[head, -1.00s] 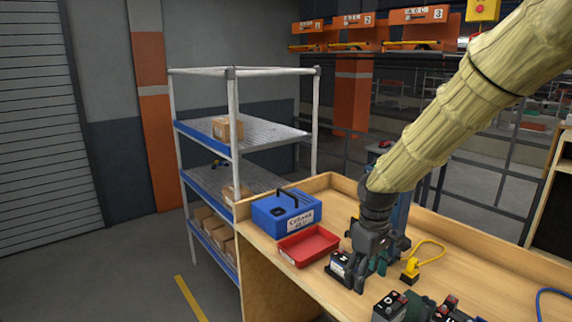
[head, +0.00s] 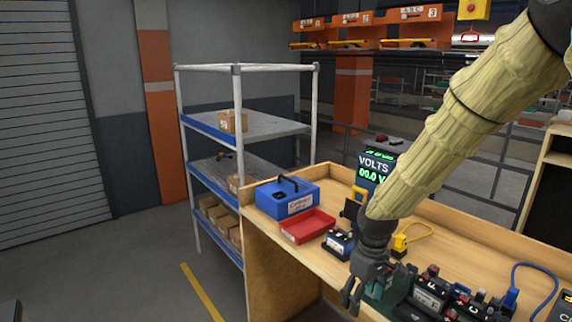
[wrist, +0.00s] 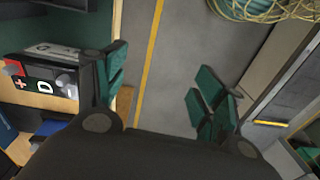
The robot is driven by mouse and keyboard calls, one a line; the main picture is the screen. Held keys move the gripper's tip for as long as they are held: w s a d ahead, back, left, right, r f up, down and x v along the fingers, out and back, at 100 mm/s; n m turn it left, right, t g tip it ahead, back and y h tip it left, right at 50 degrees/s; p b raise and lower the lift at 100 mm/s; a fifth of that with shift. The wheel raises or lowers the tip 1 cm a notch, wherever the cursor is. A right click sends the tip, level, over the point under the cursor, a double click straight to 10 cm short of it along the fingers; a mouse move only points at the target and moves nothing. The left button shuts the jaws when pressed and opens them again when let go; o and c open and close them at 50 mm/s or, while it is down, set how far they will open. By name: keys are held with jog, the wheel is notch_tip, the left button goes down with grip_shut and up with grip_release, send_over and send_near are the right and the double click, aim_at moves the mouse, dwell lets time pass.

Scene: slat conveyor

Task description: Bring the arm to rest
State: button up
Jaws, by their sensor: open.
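My gripper (head: 366,285) hangs at the near edge of the wooden bench in the head view, below my cream-sleeved arm. In the wrist view my gripper (wrist: 160,95) has its two green-padded fingers wide apart. Only grey floor with a yellow line shows between them, so it is empty. A battery marked D (wrist: 50,78) lies to the left of the left finger in the wrist view.
The bench (head: 455,250) carries a red tray (head: 308,226), a blue case (head: 287,197), a small dark battery (head: 339,243), a VOLTS meter (head: 376,172) and several batteries at right. A metal shelf rack (head: 238,125) stands behind left. Floor left of the bench is clear.

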jog(key=s+f+m, duration=0.1)
jog(key=s+f, duration=0.4)
jog(key=f, duration=0.3)
jog(key=s+f+m+y, duration=0.15)
jog(key=s+f, duration=0.25)
jog(key=f, duration=0.4)
jog(key=s+f+m+h, duration=0.1)
jog(key=s+f, duration=0.4)
jog(key=f, duration=0.4)
jog(key=s+d+f+m, duration=0.1)
jog(key=s+f, duration=0.3)
jog(key=s, duration=0.3)
jog(key=s+d+f+m+b, duration=0.1)
jog(key=s+f, duration=0.3)
jog(key=s, duration=0.3)
jog(key=s+d+f+m, duration=0.1)
jog(key=s+f+m, duration=0.1)
jog(key=s+f, duration=0.2)
jog(key=s+h, duration=0.1)
jog(key=s, duration=0.2)
jog(key=shift+s+d, duration=0.15)
jog(key=shift+d, duration=0.2)
